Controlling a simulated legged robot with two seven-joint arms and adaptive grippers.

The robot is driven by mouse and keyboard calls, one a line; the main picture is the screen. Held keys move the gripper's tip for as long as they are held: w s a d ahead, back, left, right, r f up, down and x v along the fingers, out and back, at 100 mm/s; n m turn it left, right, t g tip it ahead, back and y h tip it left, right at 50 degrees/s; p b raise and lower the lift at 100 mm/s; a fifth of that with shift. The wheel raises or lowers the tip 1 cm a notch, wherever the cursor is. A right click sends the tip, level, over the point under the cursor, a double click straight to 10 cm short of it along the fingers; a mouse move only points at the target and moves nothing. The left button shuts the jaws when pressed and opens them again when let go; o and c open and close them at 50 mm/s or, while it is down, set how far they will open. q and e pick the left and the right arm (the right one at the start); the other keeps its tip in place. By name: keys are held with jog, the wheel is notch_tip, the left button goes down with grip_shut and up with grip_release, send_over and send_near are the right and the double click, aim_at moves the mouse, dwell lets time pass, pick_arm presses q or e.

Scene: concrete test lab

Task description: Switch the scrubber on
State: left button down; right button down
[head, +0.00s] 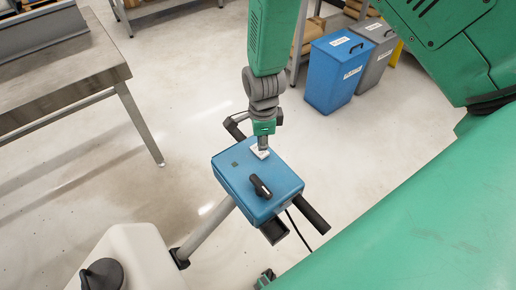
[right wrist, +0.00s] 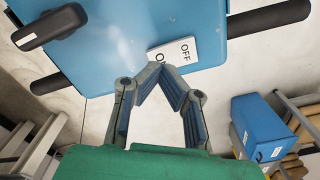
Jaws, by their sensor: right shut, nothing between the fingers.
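The scrubber's blue control box (head: 240,172) sits atop a slanted grey pole, with black handle grips at its sides. A white switch piece (right wrist: 174,52) on the box is marked OFF, with a second word starting with O partly hidden by my fingertips. It also shows in the head view (head: 258,153). A black knob (head: 260,187) is on the same face. My right gripper (head: 263,147) is shut and empty, its tips at the white switch piece; I cannot tell whether they touch. In the right wrist view its fingertips (right wrist: 162,70) meet by the second word.
The scrubber's pale body (head: 130,255) with a dark cap is at the lower left. A black cable hangs from the box. A metal table (head: 60,75) stands at the left. A blue bin (head: 338,75) and a grey bin (head: 380,45) stand at the back. Open floor lies between.

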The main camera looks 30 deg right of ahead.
jog(key=shift+d+f, duration=0.25)
jog(key=shift+f, duration=0.2)
jog(key=shift+a+f+b, duration=0.2)
jog(key=shift+f+b, duration=0.05)
jog(key=shift+b, duration=0.1)
